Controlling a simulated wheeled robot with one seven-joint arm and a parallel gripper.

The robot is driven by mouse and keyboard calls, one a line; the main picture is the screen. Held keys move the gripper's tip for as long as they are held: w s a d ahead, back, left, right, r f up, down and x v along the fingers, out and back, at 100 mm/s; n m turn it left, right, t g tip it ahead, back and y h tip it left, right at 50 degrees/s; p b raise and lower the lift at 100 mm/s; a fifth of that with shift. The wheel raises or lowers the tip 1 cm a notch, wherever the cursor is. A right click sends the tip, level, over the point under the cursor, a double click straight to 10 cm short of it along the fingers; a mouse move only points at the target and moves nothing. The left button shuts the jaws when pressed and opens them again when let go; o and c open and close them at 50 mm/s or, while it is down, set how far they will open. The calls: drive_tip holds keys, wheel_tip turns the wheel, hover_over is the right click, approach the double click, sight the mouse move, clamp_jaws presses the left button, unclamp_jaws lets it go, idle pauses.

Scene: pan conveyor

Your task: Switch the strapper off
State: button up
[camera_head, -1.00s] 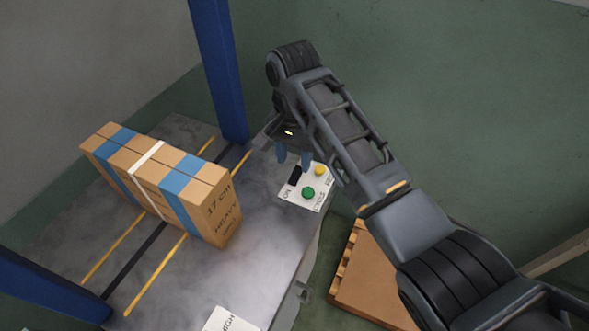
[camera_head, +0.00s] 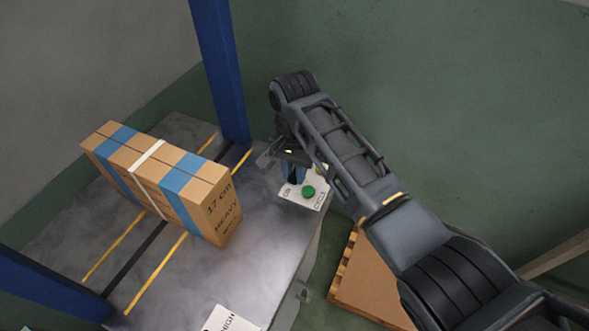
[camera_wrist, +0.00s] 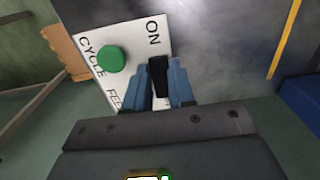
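The strapper's control panel (camera_head: 318,202) is a white plate at the right edge of the metal table. It bears a black rocker switch by the word ON, a green button (camera_head: 308,191) by CYCLE, and a yellow button mostly hidden behind my arm. My gripper (camera_head: 294,176) is down over the panel. In the wrist view, its two blue fingers (camera_wrist: 162,85) are around the black switch (camera_wrist: 158,68), close together with the switch's end between their tips. I cannot tell whether they touch it.
A strapped cardboard box (camera_head: 165,180) stands on the strapper table (camera_head: 255,255) to the left. Blue posts (camera_head: 220,70) rise at the table's back and front left. A pallet with cardboard (camera_head: 365,285) lies on the floor at right.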

clamp_jaws()
drive_tip(key=shift+w+d+g+y, duration=0.1)
drive_tip(key=shift+w+g+y, duration=0.2)
drive_tip(key=shift+g, duration=0.6)
drive_tip(key=g+b, duration=0.2)
drive_tip(key=b, duration=0.1)
drive_tip(key=shift+w+d+f+y, duration=0.1)
drive_tip(key=shift+w+f+y, duration=0.05)
drive_tip(key=shift+w+y, duration=0.2)
drive_tip(key=shift+r+g+y+b, duration=0.2)
drive_tip(key=shift+g+y+b, duration=0.05)
drive_tip(key=shift+g+b, duration=0.15)
